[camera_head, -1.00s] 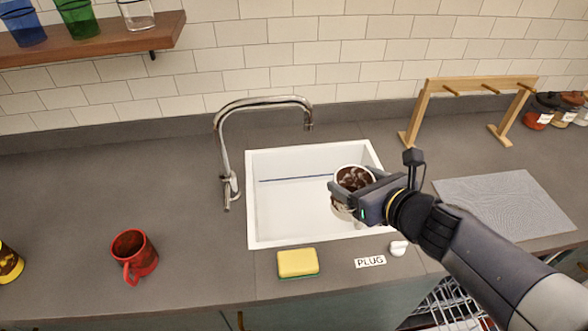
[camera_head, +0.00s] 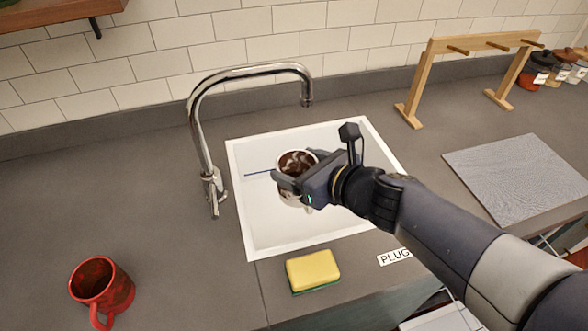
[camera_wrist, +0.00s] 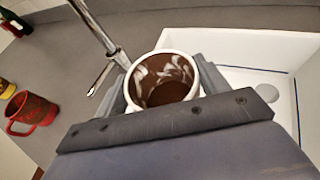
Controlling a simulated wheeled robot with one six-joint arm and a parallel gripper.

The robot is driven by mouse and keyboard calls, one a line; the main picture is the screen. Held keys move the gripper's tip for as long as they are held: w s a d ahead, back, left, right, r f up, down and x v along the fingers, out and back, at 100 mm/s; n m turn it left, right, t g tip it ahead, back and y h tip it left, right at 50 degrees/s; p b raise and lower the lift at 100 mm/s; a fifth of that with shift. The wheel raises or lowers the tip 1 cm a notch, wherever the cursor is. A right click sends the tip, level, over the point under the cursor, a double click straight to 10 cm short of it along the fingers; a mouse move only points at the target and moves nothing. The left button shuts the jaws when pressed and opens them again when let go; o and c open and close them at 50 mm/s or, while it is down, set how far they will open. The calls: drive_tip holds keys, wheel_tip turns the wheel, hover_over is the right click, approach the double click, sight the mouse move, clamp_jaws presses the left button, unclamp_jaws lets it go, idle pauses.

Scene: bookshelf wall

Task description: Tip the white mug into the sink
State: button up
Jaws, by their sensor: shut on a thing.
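The white mug (camera_head: 297,164) is held over the white sink (camera_head: 245,222). Dark brown stuff with pale streaks shows inside the mug; it also shows in the wrist view (camera_wrist: 163,55). The mug looks roughly upright in the head view. My gripper (camera_head: 297,179) is shut on the mug, with one finger on each side of it. In the wrist view my gripper (camera_wrist: 165,92) hides the mug's lower part. The sink's bare floor and wall (camera_wrist: 262,82) show to the right in the wrist view.
A chrome faucet (camera_head: 199,120) arches over the sink's left side. A red mug (camera_head: 103,290) stands at the front left. A yellow sponge (camera_head: 313,269) and a PLUG label (camera_head: 394,257) lie at the sink's front. A wooden rack (camera_head: 470,48) and a grey mat (camera_head: 520,175) are at the right.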

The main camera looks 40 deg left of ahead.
drive_tip(key=shift+w+d+m+g+p, duration=0.15)
drive_tip(key=shift+w+m+p, duration=0.15)
drive_tip(key=shift+w+p, duration=0.35)
drive_tip(key=shift+w+d+m+g+p, duration=0.15)
drive_tip(key=shift+w+m+p, duration=0.2)
drive_tip(key=shift+p, duration=0.35)
drive_tip(key=w+d+f+m+g+y+p, duration=0.1)
drive_tip(key=w+f+m+g+p, duration=0.2)
drive_tip(key=w, duration=0.4)
wheel_tip(320, 180, down, 2)
drive_tip(key=shift+d+f+m+y+p, duration=0.15)
drive_tip(key=shift+m+y+p, duration=0.15)
drive_tip(key=shift+m+p, duration=0.5)
drive_tip(key=shift+w+f+m, duration=0.1)
drive_tip(key=shift+w+m, duration=0.1)
drive_tip(key=shift+m, duration=0.05)
drive_tip(key=shift+w+d+f+m+g+y+p, duration=0.2)
drive_tip(key=shift+w+f+m+g+y+p, duration=0.1)
drive_tip(key=shift+w+f+m+g+p, duration=0.4)
drive_tip(key=shift+s+f, duration=0.1)
drive_tip(key=shift+s, duration=0.05)
drive_tip(key=shift+m, duration=0.3)
drive_tip(key=shift+w+d+r+m+y+p, duration=0.1)
drive_tip(key=shift+w+r+m+y+p, duration=0.2)
drive_tip(key=shift+m+p, duration=0.5)
